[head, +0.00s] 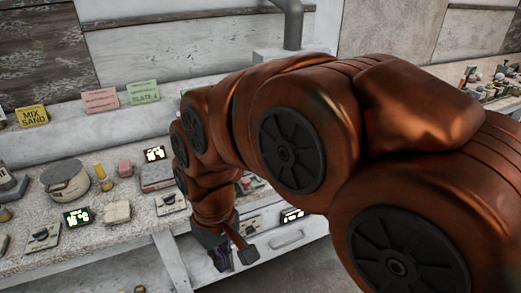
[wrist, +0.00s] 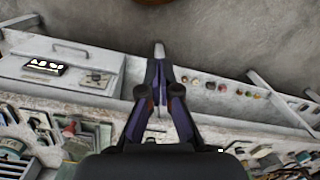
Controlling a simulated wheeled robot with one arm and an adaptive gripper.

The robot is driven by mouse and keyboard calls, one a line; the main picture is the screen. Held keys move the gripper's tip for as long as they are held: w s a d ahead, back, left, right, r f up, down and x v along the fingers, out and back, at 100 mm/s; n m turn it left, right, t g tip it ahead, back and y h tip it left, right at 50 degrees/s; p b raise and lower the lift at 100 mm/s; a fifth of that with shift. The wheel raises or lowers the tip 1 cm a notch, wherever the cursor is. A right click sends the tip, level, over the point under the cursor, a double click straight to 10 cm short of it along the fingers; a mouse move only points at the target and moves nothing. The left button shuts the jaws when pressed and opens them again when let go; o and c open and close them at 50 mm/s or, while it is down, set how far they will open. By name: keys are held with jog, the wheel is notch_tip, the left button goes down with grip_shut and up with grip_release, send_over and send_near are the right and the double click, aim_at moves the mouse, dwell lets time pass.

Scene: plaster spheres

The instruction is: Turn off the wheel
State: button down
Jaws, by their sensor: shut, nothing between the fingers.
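My gripper (head: 222,260) is low in front of the bench's front edge in the head view, below my bent brown arm. In the wrist view my gripper (wrist: 159,52) has its fingers together, with nothing held. I cannot tell for sure which thing is the wheel. A round grey device (head: 67,182) sits on the bench at left, with a lit display (head: 77,217) and a small switch plate (head: 42,236) in front. Another switch plate (head: 170,203) lies near the bench edge, close to my arm. My arm hides part of the bench.
The bench (head: 128,238) carries a pink-topped box (head: 157,176), a pale block (head: 117,212) and a lit display (head: 155,154). Paper signs (head: 100,98) stand along the back. A drawer front with a display (wrist: 45,67) and a shelf of small coloured items (wrist: 222,87) are near my gripper.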

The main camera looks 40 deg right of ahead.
jog(key=w+d+r+m+t+b, duration=0.1)
jog(key=w+d+t+b, duration=0.15)
jog(key=w+d, duration=0.75)
jog(key=w+d+m+t+b, duration=0.1)
jog(key=w+d+t+b, duration=0.15)
jog(key=w+d, duration=0.7)
jog(key=w+d+t+h+b, duration=0.1)
jog(key=w+d, duration=0.2)
jog(key=d, duration=0.7)
jog(key=w+d+m+t+h+b, duration=0.1)
jog(key=w+d+b, duration=0.1)
jog(key=d, duration=0.9)
jog(key=shift+w+r+m+h+b, duration=0.3)
jog(key=shift+w+r, duration=0.15)
jog(key=shift+w, duration=0.35)
jog(key=shift+d, duration=0.1)
jog(key=p+x, duration=0.1)
jog(key=x, duration=0.9)
notch_tip(320, 180, down, 3)
jog(key=shift+s+r+p, duration=0.1)
jog(key=shift+s+p, duration=0.1)
jog(key=shift+p, duration=0.1)
jog(key=shift+s+f, duration=0.1)
jog(key=shift+f, duration=0.4)
